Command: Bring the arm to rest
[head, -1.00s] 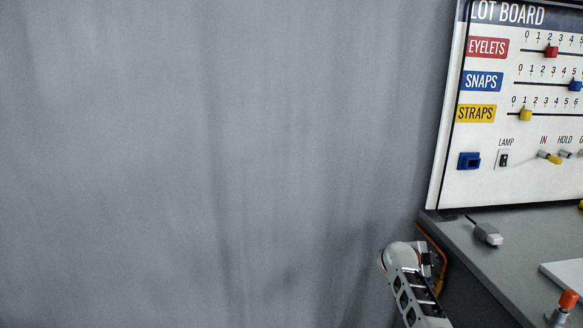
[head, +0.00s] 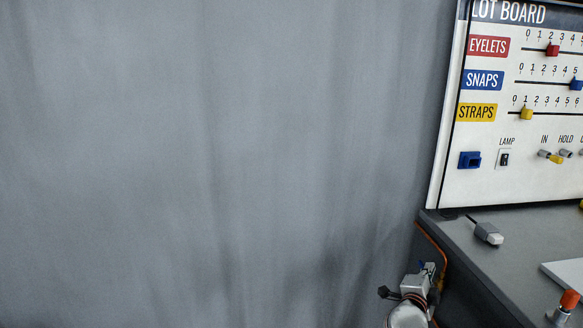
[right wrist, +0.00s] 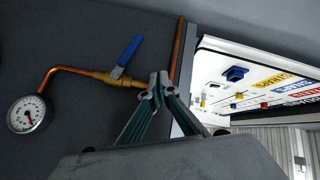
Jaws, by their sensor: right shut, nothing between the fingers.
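My right gripper (right wrist: 159,88) shows in the right wrist view with its fingers together and nothing between them. Its tips appear in front of a brass valve with a blue lever (right wrist: 128,52) on a copper pipe (right wrist: 72,70); I cannot tell whether they touch. In the head view part of my right arm (head: 408,312) is low at the bottom edge, left of the workbench (head: 465,262), and its fingertips are hard to make out. My left gripper is in neither current view.
A white lot board (head: 500,185) with coloured sliders stands on the bench. A grey plug-like piece (head: 488,233) and an orange-topped item (head: 568,300) lie on the bench side. A round gauge (right wrist: 27,113) ends the pipe. The grey wall (head: 200,160) at left is bare.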

